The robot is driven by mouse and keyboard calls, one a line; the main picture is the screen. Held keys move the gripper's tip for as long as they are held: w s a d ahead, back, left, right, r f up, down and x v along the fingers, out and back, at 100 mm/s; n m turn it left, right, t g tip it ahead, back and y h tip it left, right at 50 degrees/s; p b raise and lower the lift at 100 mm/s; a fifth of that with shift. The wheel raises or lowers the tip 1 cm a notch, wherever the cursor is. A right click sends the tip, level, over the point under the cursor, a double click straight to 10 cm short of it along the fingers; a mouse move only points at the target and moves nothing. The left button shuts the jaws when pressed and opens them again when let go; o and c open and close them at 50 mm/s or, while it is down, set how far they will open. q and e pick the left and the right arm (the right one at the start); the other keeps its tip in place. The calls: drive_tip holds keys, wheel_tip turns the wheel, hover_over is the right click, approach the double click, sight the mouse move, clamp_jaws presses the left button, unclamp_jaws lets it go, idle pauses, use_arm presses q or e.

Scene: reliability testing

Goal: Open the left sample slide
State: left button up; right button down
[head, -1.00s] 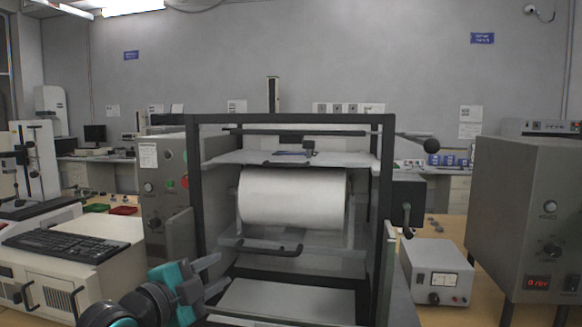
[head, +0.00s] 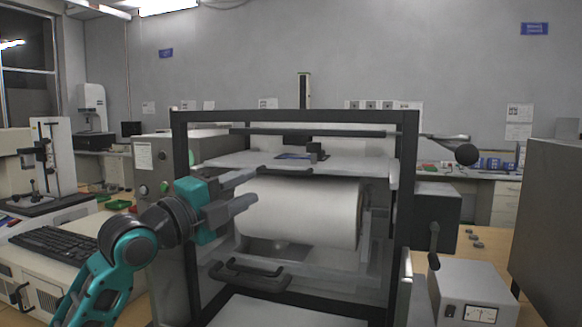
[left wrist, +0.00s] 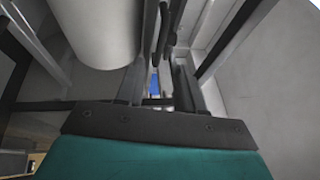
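A dark-framed machine (head: 295,116) holds a large white roller (head: 300,215), also seen in the left wrist view (left wrist: 100,30). A dark handle (head: 285,169) sits on the front edge of the light upper shelf (head: 350,165). Dark bar handles (head: 245,272) show low at the front. I cannot tell which part is the left sample slide. My left gripper (head: 252,190) is open, in front of the roller's left end, above the low handles. Its fingers (left wrist: 158,85) are apart in the wrist view, with dark bars beyond them. My right gripper is out of view.
A control box with knobs (head: 150,180) stands left of the frame, near a keyboard (head: 55,243). A meter box (head: 475,295) and a large grey cabinet (head: 550,235) stand at the right. A dark lever (head: 434,240) hangs by the frame's right side.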

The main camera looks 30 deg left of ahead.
sight(277, 171)
use_arm(q)
drive_tip(key=p+x, duration=0.2)
drive_tip(key=x, duration=0.8)
drive_tip(key=shift+w+d, duration=0.15)
drive_tip(key=shift+w, duration=0.6)
drive_tip(key=shift+c, duration=0.2)
drive_tip(key=shift+r, duration=0.1)
drive_tip(key=c, duration=0.6)
clamp_jaws()
drive_tip(key=shift+r, duration=0.15)
